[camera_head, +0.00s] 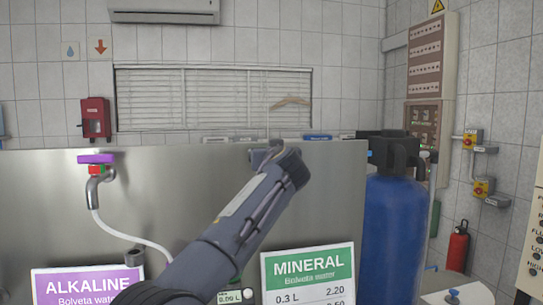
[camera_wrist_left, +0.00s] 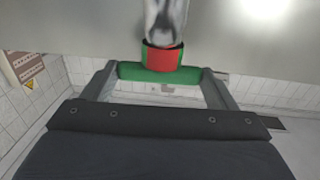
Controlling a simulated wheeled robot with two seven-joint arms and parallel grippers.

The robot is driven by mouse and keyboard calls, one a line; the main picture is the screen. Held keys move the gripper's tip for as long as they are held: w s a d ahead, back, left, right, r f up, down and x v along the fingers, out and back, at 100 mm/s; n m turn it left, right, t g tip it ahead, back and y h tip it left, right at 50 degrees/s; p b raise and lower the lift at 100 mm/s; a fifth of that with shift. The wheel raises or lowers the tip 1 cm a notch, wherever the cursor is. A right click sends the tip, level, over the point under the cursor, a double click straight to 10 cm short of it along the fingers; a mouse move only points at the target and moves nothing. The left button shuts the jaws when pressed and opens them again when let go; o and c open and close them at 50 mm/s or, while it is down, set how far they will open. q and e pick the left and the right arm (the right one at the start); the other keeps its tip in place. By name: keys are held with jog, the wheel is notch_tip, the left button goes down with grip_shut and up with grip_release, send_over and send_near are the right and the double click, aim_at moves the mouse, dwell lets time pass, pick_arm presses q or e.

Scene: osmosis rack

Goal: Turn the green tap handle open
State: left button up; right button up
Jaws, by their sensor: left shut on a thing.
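The green tap handle (camera_wrist_left: 132,73) is a bar below a red collar (camera_wrist_left: 163,59) and the metal tap body (camera_wrist_left: 165,20) in the left wrist view. My left gripper (camera_wrist_left: 158,73) has one finger at each end of the bar and is shut on it. In the head view my left arm rises from the bottom middle to the gripper (camera_head: 274,154) at the panel's upper right. There the handle is hidden by my own arm and wrist. My right gripper is in neither view.
The steel panel (camera_head: 200,190) carries a second tap with a purple handle (camera_head: 95,158) and a white hose (camera_head: 130,238). An ALKALINE sign (camera_head: 88,283) and a green MINERAL sign (camera_head: 308,264) are below. A blue tank (camera_head: 392,235) stands right of the panel.

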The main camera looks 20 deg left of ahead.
pick_arm(q)
jog(key=shift+s+a+m+t+h, duration=0.1)
jog(key=shift+a+m+t+h, duration=0.1)
jog(key=shift+m+t+h, duration=0.65)
jog(key=shift+a+m+h, duration=0.1)
jog(key=shift+m+h, duration=0.15)
jog(key=shift+h, duration=0.4)
jog(key=h, duration=0.1)
jog(key=m+h, duration=0.1)
jog(key=m+t+h+p, duration=0.1)
jog(key=h, duration=0.1)
jog(key=shift+a+r, duration=0.1)
jog(key=shift+a, duration=0.15)
jog(key=m+h, duration=0.2)
jog(key=h, duration=0.1)
jog(key=m+g+h, duration=0.1)
jog(key=m+h, duration=0.2)
jog(key=h, duration=0.1)
jog(key=m+h, duration=0.2)
jog(key=h, duration=0.2)
jog(key=shift+a+m+g+p, duration=0.3)
jog(key=shift+m+g+p, duration=0.05)
jog(key=shift+m, duration=0.05)
jog(key=shift+f+m+g+h, duration=0.2)
jog(key=shift+m+g+h, duration=0.1)
jog(key=shift+m+h, duration=0.15)
jog(key=o, duration=0.9)
jog(key=shift+o, duration=0.2)
jog(key=shift+r, duration=0.1)
